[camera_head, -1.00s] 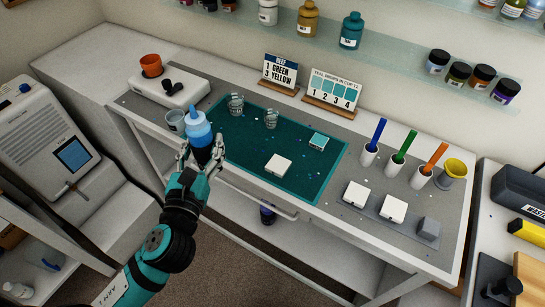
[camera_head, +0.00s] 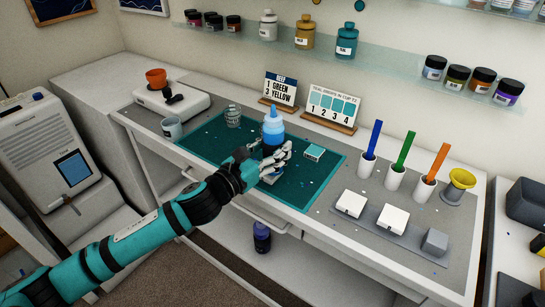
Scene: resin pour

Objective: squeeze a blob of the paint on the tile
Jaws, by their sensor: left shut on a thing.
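My left gripper (camera_head: 279,156) is shut on a blue squeeze bottle (camera_head: 273,126), held upright with its nozzle up over the green mat (camera_head: 313,183). My right gripper is not in view.
A clear cup (camera_head: 233,117) stands at the mat's back left, beside a grey cup (camera_head: 172,128). Sign cards (camera_head: 333,104) stand behind. Coloured sticks in white holders (camera_head: 395,177), a yellow funnel (camera_head: 459,184) and white blocks (camera_head: 391,217) are at right.

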